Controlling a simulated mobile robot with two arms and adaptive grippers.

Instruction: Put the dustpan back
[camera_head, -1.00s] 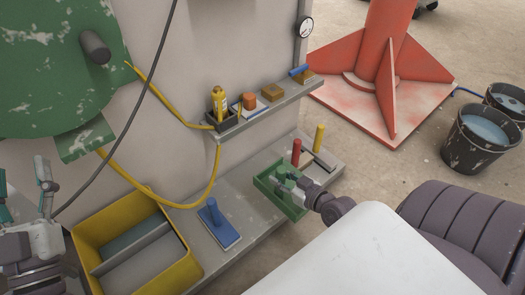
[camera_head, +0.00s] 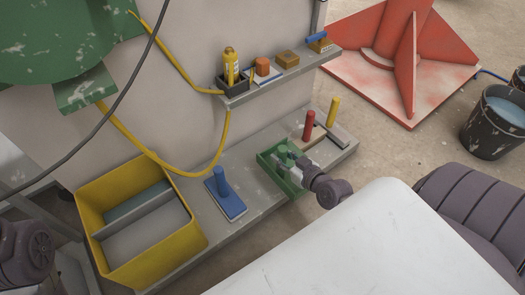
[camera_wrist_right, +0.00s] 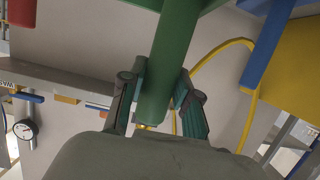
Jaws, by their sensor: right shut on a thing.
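The green dustpan (camera_head: 271,168) is at the lower grey ledge (camera_head: 262,190), between a blue-handled tool and a red-handled one. My right gripper (camera_head: 291,160) is shut on its green handle. In the right wrist view the handle (camera_wrist_right: 170,50) runs between the two fingers of the right gripper (camera_wrist_right: 160,88), with part of the green pan at the top edge. I cannot tell whether the pan touches the ledge. My left gripper is out of view; only part of my left arm shows at the lower left.
A blue-handled tool (camera_head: 224,195), a red handle (camera_head: 309,125) and a yellow handle (camera_head: 332,112) stand on the ledge. A yellow bin (camera_head: 185,215) is at left. The upper shelf (camera_head: 285,75) holds a yellow bottle (camera_head: 230,65) and blocks. A yellow hose (camera_head: 160,170) hangs behind.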

